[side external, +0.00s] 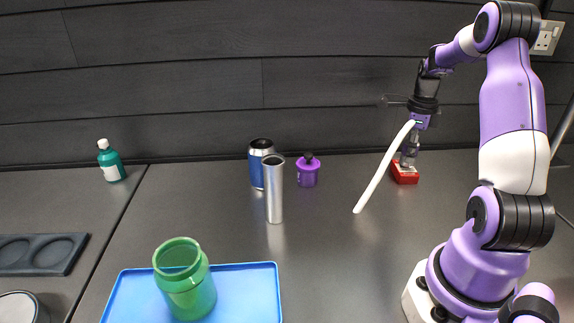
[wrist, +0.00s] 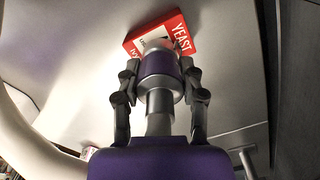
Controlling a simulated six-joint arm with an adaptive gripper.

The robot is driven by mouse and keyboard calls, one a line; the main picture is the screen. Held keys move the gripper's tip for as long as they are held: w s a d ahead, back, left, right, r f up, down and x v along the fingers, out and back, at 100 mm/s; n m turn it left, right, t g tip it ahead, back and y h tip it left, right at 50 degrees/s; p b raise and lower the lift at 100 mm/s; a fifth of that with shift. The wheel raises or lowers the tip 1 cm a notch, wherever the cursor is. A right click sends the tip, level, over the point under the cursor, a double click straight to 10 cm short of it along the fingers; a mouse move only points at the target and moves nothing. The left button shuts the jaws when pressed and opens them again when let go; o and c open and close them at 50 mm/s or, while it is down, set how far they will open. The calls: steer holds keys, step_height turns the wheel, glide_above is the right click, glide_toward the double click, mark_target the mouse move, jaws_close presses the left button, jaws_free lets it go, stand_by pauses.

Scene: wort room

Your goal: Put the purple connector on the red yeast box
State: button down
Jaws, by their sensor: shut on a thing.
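The red yeast box (side external: 404,176) lies on the dark worktop at the right, below my gripper (side external: 409,155). In the wrist view the red box (wrist: 181,37) shows its white YEAST lettering, partly covered by the held part. My gripper is shut on the purple connector (wrist: 158,67), with a finger on each side of its purple band. The connector is directly over the box; whether it touches the top cannot be told. In the side view the fingers largely hide the connector.
A purple pot with a black knob (side external: 308,173), a steel cylinder (side external: 274,190) and a blue can (side external: 258,160) stand left of the box. A green jar (side external: 186,285) is on a blue tray (side external: 250,290). A white hose (side external: 382,172) hangs beside my gripper.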

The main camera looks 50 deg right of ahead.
steer(key=shift+f, duration=0.4)
steer(key=shift+f, duration=0.15)
steer(key=shift+c, duration=2)
jaws_free()
